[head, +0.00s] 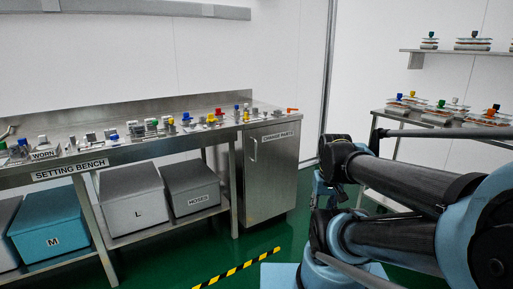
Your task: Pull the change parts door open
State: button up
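The change parts door (270,178) is the steel front of a cabinet at the right end of the setting bench. A label reading CHANGE PARTS is at its top. The door looks shut, flush with the cabinet. Its slim vertical bar handle (253,151) is near the door's left edge. My arm fills the right side of the head view, to the right of the cabinet and apart from it in the picture. I cannot make out my gripper's fingers.
The steel setting bench (100,158) runs left from the cabinet, with several small coloured parts on top. Grey and blue bins sit below it. Green floor with yellow-black tape (237,268) lies in front. A rack (440,133) of parts stands at right.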

aim_at(271, 152)
jog(key=i, duration=0.85)
